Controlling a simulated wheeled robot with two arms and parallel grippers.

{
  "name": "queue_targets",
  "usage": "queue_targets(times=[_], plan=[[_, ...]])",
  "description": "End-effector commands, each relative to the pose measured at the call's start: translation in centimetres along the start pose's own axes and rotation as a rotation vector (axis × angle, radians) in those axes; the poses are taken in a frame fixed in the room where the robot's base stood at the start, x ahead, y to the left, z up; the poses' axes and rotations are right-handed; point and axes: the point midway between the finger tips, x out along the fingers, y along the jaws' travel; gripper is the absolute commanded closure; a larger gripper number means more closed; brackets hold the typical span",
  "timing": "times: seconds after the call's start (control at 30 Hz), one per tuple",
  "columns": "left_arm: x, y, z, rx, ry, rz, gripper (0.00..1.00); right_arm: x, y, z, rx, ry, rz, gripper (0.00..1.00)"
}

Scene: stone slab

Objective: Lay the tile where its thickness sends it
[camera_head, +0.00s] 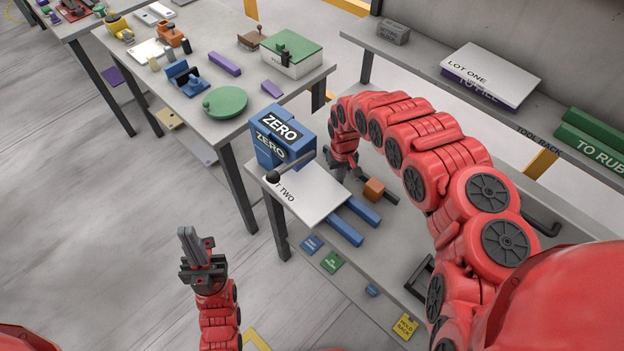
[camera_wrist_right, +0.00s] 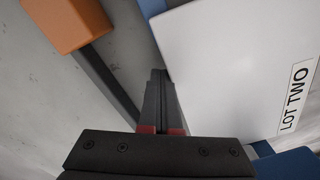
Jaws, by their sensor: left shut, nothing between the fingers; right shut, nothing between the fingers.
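A white tile marked LOT TWO (camera_head: 308,197) lies on two blue bars (camera_head: 351,212) in front of a blue block marked ZERO (camera_head: 284,133); it also shows in the right wrist view (camera_wrist_right: 235,62). A rod with a black ball (camera_head: 272,178) reaches over its left side. Another white tile, LOT ONE (camera_head: 492,72), lies on a purple piece (camera_head: 472,87) on the shelf. My right gripper (camera_head: 340,168) is shut and empty beside the LOT TWO tile's edge; its fingertips (camera_wrist_right: 158,76) appear close to that edge. My left gripper (camera_head: 192,240) is shut and empty, left of the bench.
An orange block (camera_head: 374,190) on a dark bar is near my right gripper. Green bars lettered TO RUB (camera_head: 592,146) lie on the tool rack shelf. Coloured tags (camera_head: 332,262) lie along the bench's front. A second table (camera_head: 235,110) at the back holds several tools.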

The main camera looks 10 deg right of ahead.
Motion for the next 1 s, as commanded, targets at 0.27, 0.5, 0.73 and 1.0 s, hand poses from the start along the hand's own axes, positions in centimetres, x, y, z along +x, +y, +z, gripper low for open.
queue_targets(times=[0.27,0.5,0.73,1.0], plan=[[-0.8,0.0,0.1,0.000,0.000,0.000,1.00,0.2,0.8,-0.5,0.001,0.001,0.000,1.00],[-0.3,0.0,0.1,0.000,0.000,0.000,1.00,-0.6,1.0,-0.7,-0.001,0.000,0.000,1.00],[1.2,-0.1,-0.2,0.000,0.000,0.000,1.00,-2.7,1.1,-0.6,-0.001,0.000,0.001,1.00],[3.0,-0.1,-0.5,0.000,0.000,0.000,1.00,-5.1,1.1,-0.6,0.000,0.000,0.001,1.00]])
